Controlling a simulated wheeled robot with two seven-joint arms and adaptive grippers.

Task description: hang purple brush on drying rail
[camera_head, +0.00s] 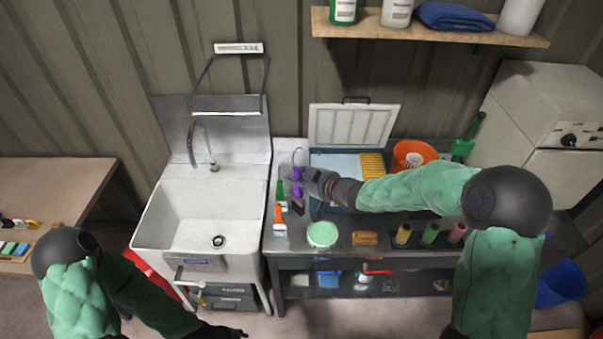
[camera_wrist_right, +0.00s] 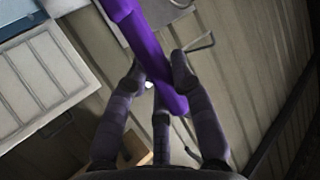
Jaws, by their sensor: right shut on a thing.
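The purple brush shows as a small purple part (camera_head: 297,189) at my right gripper (camera_head: 304,182) in the head view, above the left end of the bench. In the right wrist view its purple handle (camera_wrist_right: 150,52) runs between the fingers of my right gripper (camera_wrist_right: 158,78), which is shut on it. The brush's far end is out of that view. The dark drying rail (camera_head: 228,113) is on the wall above the sink, left of the brush and apart from it, under a white label. My left gripper (camera_head: 235,332) is low at the bottom edge, dark and small; its fingers are unclear.
The white sink (camera_head: 180,205) with a curved tap (camera_head: 202,150) stands below the rail. The bench (camera_head: 385,240) holds a green-topped round tub (camera_head: 322,234), an orange bucket (camera_head: 410,152), an orange-handled tool (camera_head: 279,220) and several rollers. A shelf (camera_head: 440,36) with bottles is above.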

